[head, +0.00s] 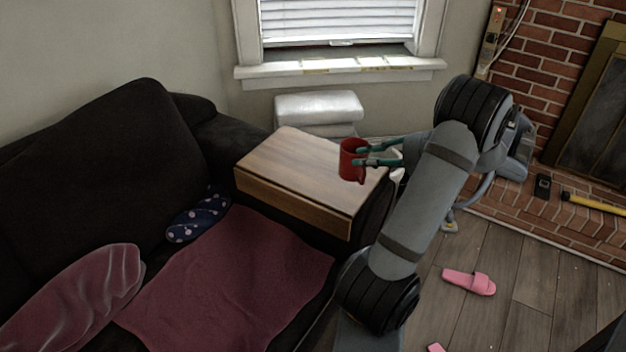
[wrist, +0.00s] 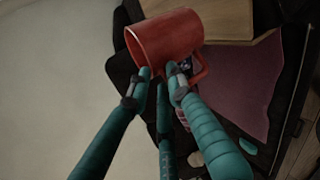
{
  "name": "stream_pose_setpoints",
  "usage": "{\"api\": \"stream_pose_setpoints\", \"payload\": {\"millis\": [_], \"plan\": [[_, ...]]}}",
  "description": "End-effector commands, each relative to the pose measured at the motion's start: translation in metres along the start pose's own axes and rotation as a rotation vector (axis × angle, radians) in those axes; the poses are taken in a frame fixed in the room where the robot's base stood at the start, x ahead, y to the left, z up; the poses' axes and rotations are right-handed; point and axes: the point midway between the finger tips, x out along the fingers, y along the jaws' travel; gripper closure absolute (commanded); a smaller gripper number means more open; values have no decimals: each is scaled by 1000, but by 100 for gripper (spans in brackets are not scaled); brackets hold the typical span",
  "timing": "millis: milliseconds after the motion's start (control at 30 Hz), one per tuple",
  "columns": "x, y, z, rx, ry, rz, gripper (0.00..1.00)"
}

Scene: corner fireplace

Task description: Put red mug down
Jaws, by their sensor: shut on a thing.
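The red mug (head: 349,161) is held upright in the head view, over the right part of the wooden armrest tray (head: 290,172). I cannot tell whether its base touches the tray. My gripper (head: 366,157) comes in from the right and is shut on the mug. In the wrist view the mug (wrist: 165,38) is at the top, with its handle at lower right, and the teal fingers of my gripper (wrist: 160,84) meet it at its lower side. Part of the wooden tray (wrist: 222,18) shows behind it.
The wooden tray's left and middle are bare. It lies on the arm of the dark sofa (head: 95,150), which carries a maroon blanket (head: 235,270) and a spotted cushion (head: 197,214). White folded bundles (head: 318,108) stand behind the tray. A pink slipper (head: 468,282) lies on the floor.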

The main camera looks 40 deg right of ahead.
Motion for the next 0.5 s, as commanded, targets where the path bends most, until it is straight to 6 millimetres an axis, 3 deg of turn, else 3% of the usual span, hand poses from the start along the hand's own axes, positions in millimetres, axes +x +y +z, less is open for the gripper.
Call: {"api": "stream_pose_setpoints", "payload": {"millis": [133, 233, 500], "plan": [[-10, -2, 15, 18, -25, -17, 100], [-2, -1, 19, 25, -27, -18, 100], [68, -11, 31, 27, -24, -18, 100]]}}
